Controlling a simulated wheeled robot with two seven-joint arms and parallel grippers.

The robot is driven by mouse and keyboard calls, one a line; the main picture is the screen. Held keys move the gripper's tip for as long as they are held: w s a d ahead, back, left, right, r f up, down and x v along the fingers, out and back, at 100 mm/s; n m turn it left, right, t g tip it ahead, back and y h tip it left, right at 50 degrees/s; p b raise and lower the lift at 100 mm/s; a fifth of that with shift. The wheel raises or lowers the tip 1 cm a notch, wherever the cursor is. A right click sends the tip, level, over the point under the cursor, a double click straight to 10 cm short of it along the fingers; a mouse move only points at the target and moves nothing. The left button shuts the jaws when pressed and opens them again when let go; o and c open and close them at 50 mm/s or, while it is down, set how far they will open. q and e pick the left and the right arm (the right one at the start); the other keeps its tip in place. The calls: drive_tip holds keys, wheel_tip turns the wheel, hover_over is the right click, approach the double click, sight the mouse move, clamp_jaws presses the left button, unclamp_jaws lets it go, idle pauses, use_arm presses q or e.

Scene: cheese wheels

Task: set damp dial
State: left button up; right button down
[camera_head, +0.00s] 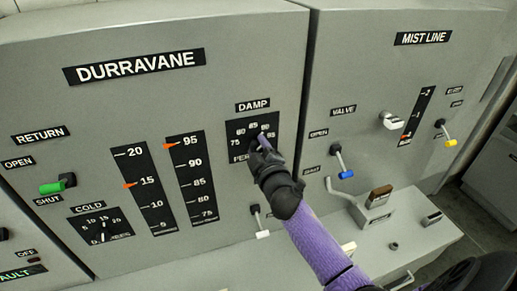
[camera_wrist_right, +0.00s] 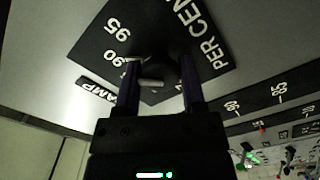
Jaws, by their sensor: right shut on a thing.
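The DAMP dial (camera_head: 240,128) is a black plate with white numbers on the grey DURRAVANE panel, under a DAMP label (camera_head: 253,105). Its dark knob (camera_wrist_right: 168,68) sits between the two fingers of my right gripper (camera_wrist_right: 160,90) in the wrist view. In the head view my right gripper (camera_head: 262,145) reaches up to the dial from the lower right and is shut on the knob. The fingers cover part of the scale, so I cannot tell which number the knob points to. My left gripper is not in view.
Left of the dial are two vertical gauges with orange pointers (camera_head: 188,146). A green RETURN lever (camera_head: 52,187) and a COLD dial (camera_head: 100,228) sit further left. A white-tipped lever (camera_head: 262,233) is below the dial. A blue-tipped VALVE lever (camera_head: 346,173) is on the right panel.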

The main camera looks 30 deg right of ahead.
drive_tip(key=shift+n, duration=0.3)
drive_tip(key=shift+c, duration=1)
unclamp_jaws()
drive_tip(key=b+v, duration=0.1)
drive_tip(key=v, duration=0.9)
drive_tip(key=shift+w, duration=0.1)
